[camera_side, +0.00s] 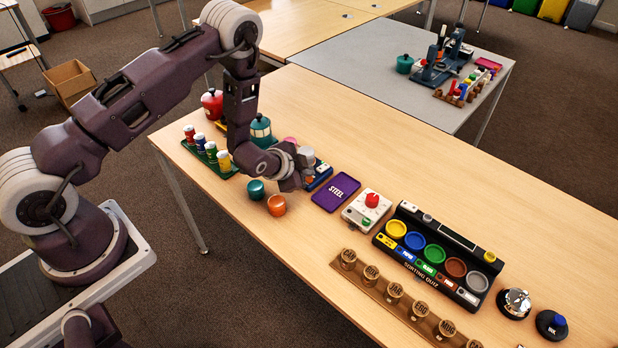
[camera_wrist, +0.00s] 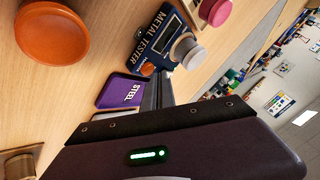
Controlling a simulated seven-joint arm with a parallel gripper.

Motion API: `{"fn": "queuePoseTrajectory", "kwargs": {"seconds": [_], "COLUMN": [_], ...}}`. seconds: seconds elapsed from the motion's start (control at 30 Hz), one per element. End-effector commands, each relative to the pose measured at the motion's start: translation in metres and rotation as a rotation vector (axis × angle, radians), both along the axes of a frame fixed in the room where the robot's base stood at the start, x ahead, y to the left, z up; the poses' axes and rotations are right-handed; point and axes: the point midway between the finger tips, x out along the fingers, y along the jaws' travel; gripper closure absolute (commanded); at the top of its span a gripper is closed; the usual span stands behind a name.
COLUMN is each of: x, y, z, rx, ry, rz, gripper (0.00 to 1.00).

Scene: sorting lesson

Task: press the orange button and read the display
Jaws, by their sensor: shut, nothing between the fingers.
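The dark blue metal tester (camera_wrist: 160,42) is near the top middle of the wrist view, with lettering on its face. Its orange button (camera_wrist: 147,69) sits at its lower edge. Its small display (camera_wrist: 173,27) is too small to read. A silver knob-like piece (camera_wrist: 188,52) stands over its right side. In the side view the tester (camera_side: 319,178) is partly hidden behind my gripper (camera_side: 294,174). My gripper is shut and empty. In the wrist view its fingertips (camera_wrist: 165,84) are close to the tester, just right of the orange button; I cannot tell whether they touch anything.
A purple tray marked STEEL (camera_side: 336,193) lies beside the tester. A white box with a red knob (camera_side: 367,209) and the sorting quiz board (camera_side: 437,250) are to the right.

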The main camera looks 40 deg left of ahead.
Motion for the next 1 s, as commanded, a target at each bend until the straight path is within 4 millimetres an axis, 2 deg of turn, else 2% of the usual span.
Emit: {"fn": "queuePoseTrajectory", "kwargs": {"seconds": [1.0], "x": [0.0], "y": [0.0], "z": [-0.0093], "rx": [-0.001], "ry": [0.0], "rz": [0.001], "gripper": [1.0]}}
